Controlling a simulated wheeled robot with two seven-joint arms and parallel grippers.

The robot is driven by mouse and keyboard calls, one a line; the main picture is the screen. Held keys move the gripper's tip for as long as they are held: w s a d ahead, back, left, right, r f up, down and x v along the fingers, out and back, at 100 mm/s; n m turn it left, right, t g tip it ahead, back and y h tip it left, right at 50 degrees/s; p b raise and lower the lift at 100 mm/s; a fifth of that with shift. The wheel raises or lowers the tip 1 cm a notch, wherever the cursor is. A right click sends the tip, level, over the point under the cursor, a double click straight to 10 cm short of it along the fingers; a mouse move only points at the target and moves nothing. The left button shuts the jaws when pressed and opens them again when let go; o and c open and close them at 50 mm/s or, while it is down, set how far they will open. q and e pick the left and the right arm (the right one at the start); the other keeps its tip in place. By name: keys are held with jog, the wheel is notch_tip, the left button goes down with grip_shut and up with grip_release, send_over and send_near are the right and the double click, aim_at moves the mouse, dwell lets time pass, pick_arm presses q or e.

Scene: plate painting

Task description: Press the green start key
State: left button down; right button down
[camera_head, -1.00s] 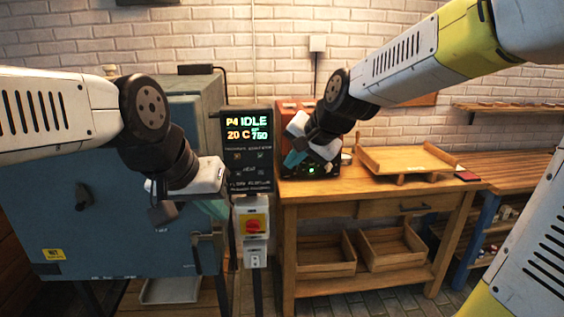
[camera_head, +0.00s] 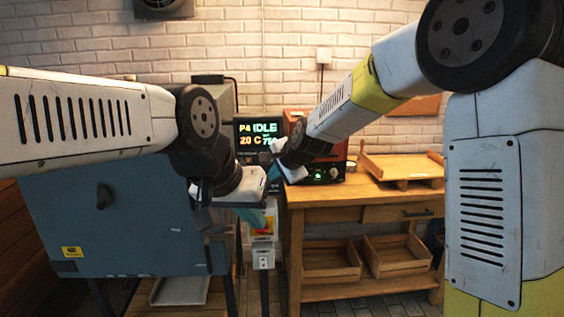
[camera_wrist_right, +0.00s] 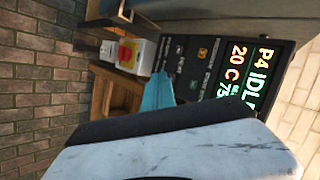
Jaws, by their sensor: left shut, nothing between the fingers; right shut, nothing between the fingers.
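The dark control panel (camera_head: 245,130) reads P4 IDLE, 20 C. In the head view its lower part is hidden behind my grippers. In the right wrist view the panel (camera_wrist_right: 185,75) appears turned sideways, with small keys below the bright display (camera_wrist_right: 237,75). I cannot make out which key is green. My right gripper (camera_head: 270,172) is shut and empty, in front of the panel's lower part; its teal fingertips (camera_wrist_right: 158,92) overlap the panel's edge in the wrist view. I cannot tell whether they touch it. My left gripper (camera_head: 265,218) is shut and empty, lower, before the switch box.
A switch box with a red knob (camera_wrist_right: 127,53) is below the panel. A blue kiln (camera_head: 110,225) stands left. A wooden bench (camera_head: 365,197) at right holds a tray (camera_head: 402,167) and a dark device with a green light (camera_head: 335,173). Crates (camera_head: 330,260) sit underneath.

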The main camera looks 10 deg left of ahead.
jog(key=w+a, duration=0.2)
jog(key=w, duration=0.6)
jog(key=shift+w+a, duration=0.2)
dwell(1.9)
jog(key=shift+w+a, duration=0.15)
jog(key=shift+w, duration=0.25)
jog(key=shift+w+a, duration=0.1)
jog(key=shift+w, duration=0.25)
dwell(0.5)
dwell(0.3)
jog(key=shift+s+d, duration=0.25)
jog(key=shift+s, duration=0.5)
jog(key=shift+s, duration=0.1)
jog(key=s, duration=0.2)
jog(key=s+d, duration=0.1)
jog(key=s, duration=0.1)
jog(key=shift+s+d, duration=0.15)
jog(key=shift+s, duration=0.2)
